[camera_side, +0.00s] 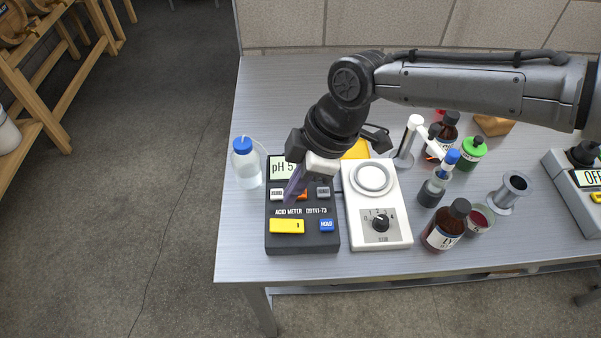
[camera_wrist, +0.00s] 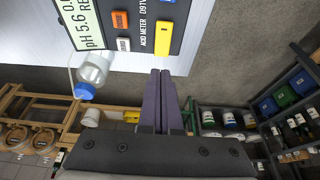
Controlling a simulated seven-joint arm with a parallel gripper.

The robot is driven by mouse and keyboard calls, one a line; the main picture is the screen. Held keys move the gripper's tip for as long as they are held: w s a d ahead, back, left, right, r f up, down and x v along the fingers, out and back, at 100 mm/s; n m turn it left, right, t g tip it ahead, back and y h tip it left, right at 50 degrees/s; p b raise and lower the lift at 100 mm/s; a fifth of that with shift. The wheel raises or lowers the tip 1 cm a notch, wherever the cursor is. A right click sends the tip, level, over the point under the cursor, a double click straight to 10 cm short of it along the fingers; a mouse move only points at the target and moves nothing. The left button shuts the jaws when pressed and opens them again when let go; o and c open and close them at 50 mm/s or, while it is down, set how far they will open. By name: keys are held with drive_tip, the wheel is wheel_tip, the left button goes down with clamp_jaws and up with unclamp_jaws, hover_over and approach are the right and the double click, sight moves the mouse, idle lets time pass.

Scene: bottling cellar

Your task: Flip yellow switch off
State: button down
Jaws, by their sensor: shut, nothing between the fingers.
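The yellow switch (camera_side: 286,226) is a wide rocker with a small dark mark near its right end. It sits at the front left of the dark acid meter (camera_side: 305,244); I cannot tell its position for sure. In the wrist view the yellow switch (camera_wrist: 164,38) shows just beyond my fingertips. My gripper (camera_side: 291,199) is shut and empty, with its purple-grey fingers pointing down over the meter's button row, behind the switch. The shut fingers also show in the wrist view (camera_wrist: 160,73). The arm partly hides the pH display.
A blue HOLD button (camera_side: 327,225) is right of the switch; an orange button (camera_side: 303,194) lies behind. A blue-capped bottle (camera_side: 247,167) stands left of the meter, a white stirrer (camera_side: 404,234) close on its right. Bottles crowd farther right. The table's front edge is near.

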sight(285, 224)
drive_tip(key=x, duration=0.7)
drive_tip(key=shift+d+f, duration=0.2)
drive_tip(key=shift+f, duration=0.3)
drive_tip(key=shift+a+f, duration=0.2)
drive_tip(key=shift+f, duration=0.15)
drive_tip(key=shift+d, duration=0.2)
drive_tip(key=shift+d, duration=0.7)
drive_tip(key=a+v, duration=0.1)
drive_tip(key=v, duration=1.3)
drive_tip(key=shift+r, duration=0.25)
